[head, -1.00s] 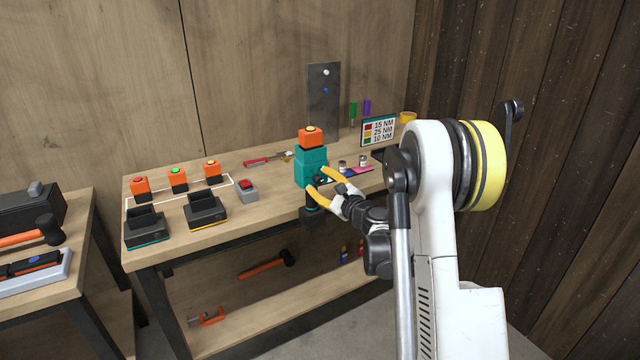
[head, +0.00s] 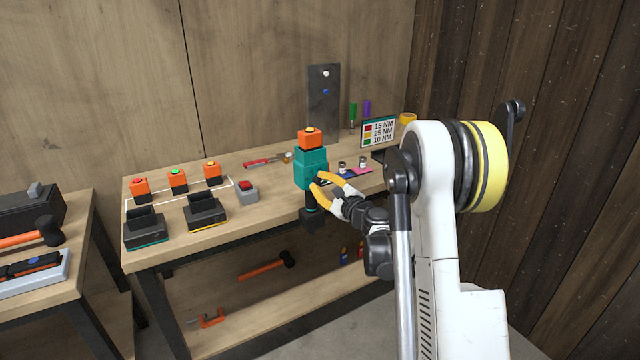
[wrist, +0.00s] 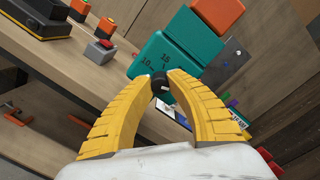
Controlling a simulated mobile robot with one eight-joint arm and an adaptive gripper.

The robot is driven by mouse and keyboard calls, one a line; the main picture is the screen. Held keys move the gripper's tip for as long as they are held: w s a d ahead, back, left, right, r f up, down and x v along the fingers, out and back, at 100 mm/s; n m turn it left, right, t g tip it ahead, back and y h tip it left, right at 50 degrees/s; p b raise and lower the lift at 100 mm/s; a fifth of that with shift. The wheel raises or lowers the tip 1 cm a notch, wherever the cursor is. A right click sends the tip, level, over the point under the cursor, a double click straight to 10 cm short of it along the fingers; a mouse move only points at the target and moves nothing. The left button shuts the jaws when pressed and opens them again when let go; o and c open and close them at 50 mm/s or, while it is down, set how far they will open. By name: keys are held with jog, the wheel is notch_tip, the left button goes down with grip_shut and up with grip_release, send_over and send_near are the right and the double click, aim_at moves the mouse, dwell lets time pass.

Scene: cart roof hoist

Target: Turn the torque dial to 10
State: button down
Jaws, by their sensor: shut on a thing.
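The teal torque tool (head: 311,160) stands upright at the front edge of the bench, with an orange block (head: 310,140) on top. It also shows tilted in the wrist view (wrist: 184,38). Its small black dial (wrist: 160,84) is between my yellow fingertips. My gripper (head: 318,181) is shut on the dial; its fingertips meet the dial from both sides in the wrist view (wrist: 161,80). The marks 10 and 15 show on the teal face beside the dial. I cannot tell which mark the dial points to. The screen (head: 378,132) lists 15, 25 and 10 NM.
On the bench (head: 262,213), two black chargers (head: 145,229) (head: 206,212) and several orange batteries stand at left. Small jars (head: 343,167) stand behind my gripper. A side bench is at far left.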

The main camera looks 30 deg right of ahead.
jog(key=n, duration=0.8)
jog(key=shift+b, duration=0.35)
jog(key=n, duration=0.3)
jog(key=n+h, duration=0.1)
jog(key=n, duration=0.2)
jog(key=shift+a+n+g, duration=0.1)
jog(key=shift+n+g, duration=0.2)
jog(key=shift+n, duration=0.1)
jog(key=n+b, duration=0.1)
jog(key=n, duration=0.5)
jog(key=shift+f, duration=0.1)
jog(key=n+h, duration=0.1)
jog(key=n, duration=0.5)
jog(key=shift+n+b, duration=0.3)
jog(key=shift+b, duration=0.1)
jog(key=c, duration=1.2)
grip_release()
